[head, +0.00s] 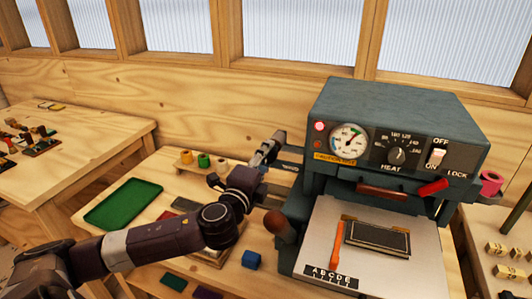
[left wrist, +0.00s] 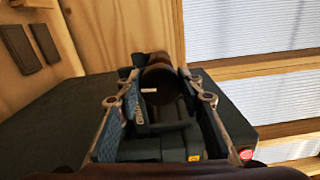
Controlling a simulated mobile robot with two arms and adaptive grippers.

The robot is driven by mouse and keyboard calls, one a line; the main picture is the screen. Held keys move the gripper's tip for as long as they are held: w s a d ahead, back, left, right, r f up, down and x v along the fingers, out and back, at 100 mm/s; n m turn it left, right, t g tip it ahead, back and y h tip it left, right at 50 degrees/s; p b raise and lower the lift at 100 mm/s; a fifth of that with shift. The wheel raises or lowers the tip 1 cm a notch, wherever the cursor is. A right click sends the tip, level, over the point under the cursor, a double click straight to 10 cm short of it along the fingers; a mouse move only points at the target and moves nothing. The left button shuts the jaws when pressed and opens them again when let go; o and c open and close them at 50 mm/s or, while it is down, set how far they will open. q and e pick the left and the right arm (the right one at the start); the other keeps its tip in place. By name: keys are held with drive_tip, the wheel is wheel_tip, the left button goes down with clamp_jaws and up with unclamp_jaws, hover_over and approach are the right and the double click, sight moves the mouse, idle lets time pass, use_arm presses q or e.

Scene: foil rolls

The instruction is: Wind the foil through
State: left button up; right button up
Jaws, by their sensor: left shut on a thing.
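The hot-stamping machine (head: 330,100) stands at the right, with a gauge, a heat dial and a lit red lamp on its front. A pink foil roll (head: 490,182) sits at its right side. A reddish-brown strip (head: 382,192) shows under the machine's head; I cannot tell whether it is foil. My left gripper (head: 270,148) is at the machine's left side. In the left wrist view its fingers (left wrist: 160,110) are shut around a dark round knob (left wrist: 160,82) with a small white mark. The foil's path inside the machine is hidden. My right gripper is not in view.
Yellow, green (head: 204,160) and orange rolls stand on a small rack at the back of the bench. A dark plate (head: 377,238) rests on the machine's light bed (head: 415,260). A red lever (head: 434,187) is at front right.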

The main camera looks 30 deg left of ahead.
use_arm(q)
drive_tip(key=shift+m, duration=0.5)
drive_tip(key=o, duration=1.2)
drive_tip(key=shift+v, duration=6)
drive_tip(key=shift+f, duration=0.1)
